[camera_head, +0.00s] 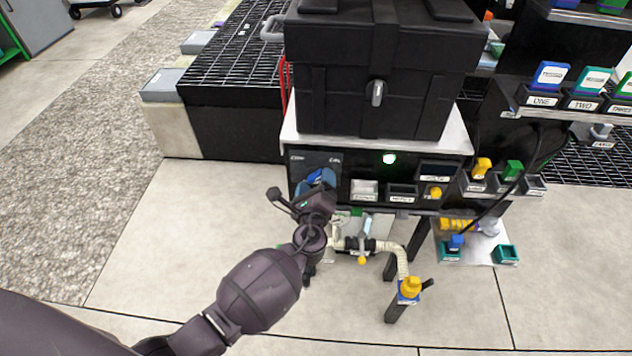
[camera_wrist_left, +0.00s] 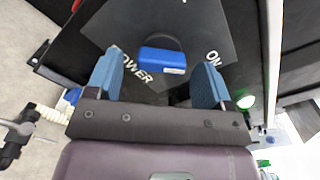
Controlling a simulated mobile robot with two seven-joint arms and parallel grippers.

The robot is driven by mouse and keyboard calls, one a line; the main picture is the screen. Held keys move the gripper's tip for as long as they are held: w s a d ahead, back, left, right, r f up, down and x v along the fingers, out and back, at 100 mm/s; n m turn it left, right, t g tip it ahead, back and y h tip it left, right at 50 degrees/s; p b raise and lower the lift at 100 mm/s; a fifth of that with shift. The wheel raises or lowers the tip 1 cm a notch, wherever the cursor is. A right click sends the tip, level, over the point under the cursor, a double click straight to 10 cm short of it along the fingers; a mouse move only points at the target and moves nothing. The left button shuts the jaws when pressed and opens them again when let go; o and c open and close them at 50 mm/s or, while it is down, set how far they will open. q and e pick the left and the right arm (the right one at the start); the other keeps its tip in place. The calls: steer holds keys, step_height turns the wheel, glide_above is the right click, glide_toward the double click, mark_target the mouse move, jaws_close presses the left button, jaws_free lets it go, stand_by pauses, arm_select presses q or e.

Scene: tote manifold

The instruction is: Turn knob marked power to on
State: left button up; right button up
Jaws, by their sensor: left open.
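The power knob (camera_wrist_left: 163,60) is a blue bar-shaped handle on a dark plate (camera_wrist_left: 215,25). In the wrist view, the plate reads "POWER" at the knob's lower left and "ON" at its right. The bar lies roughly level in that view, and its end toward "ON" carries a small pale mark. My left gripper (camera_wrist_left: 158,54) is open, with one blue finger on each side of the knob. Gaps show between the fingers and the knob. In the head view, my left gripper (camera_head: 317,184) is at the panel's left end and partly covers the knob (camera_head: 315,175).
A green light (camera_head: 389,158) glows right of the knob. Labelled slots (camera_head: 402,191) and a yellow knob (camera_head: 435,193) are further right. A black case (camera_head: 375,75) stands above the panel. A pale pipe (camera_head: 400,260) with a yellow-topped fitting (camera_head: 410,288) is below. Open floor lies left.

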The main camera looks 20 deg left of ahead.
arm_select(q)
steer(key=v, duration=1)
steer(key=shift+s+p, duration=0.2)
steer(key=shift+p, duration=0.25)
